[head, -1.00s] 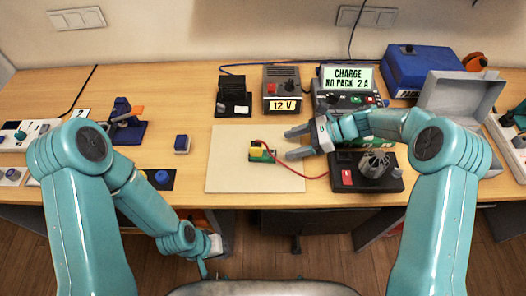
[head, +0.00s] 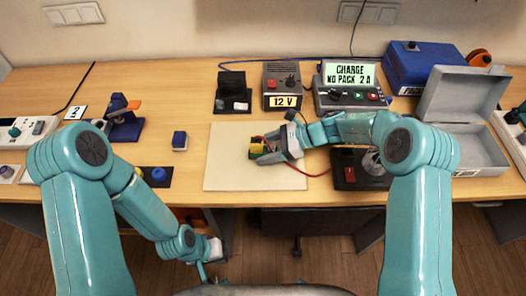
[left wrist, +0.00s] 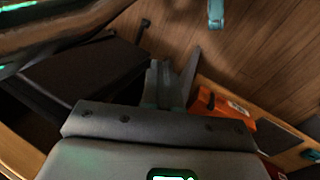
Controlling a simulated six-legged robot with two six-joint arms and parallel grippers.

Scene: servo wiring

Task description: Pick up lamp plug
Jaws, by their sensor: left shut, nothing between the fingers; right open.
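A small yellow and green block (head: 255,149) with a red wire lies on the pale mat (head: 228,172); I cannot tell whether it is the lamp plug. My right gripper (head: 266,151) is open at the block, its fingers pointing left. The fingers partly hide the block, and I cannot tell whether they touch it. My left gripper (head: 212,270) is shut and empty, low in front of the table; its fingers also show in the left wrist view (left wrist: 168,85).
A 12 V supply (head: 283,88) and a charger (head: 347,92) reading "CHARGE NO PACK 2 A" stand behind the mat. An open grey case (head: 465,100) is at the right. A blue block (head: 180,140) lies left of the mat. The mat's left part is clear.

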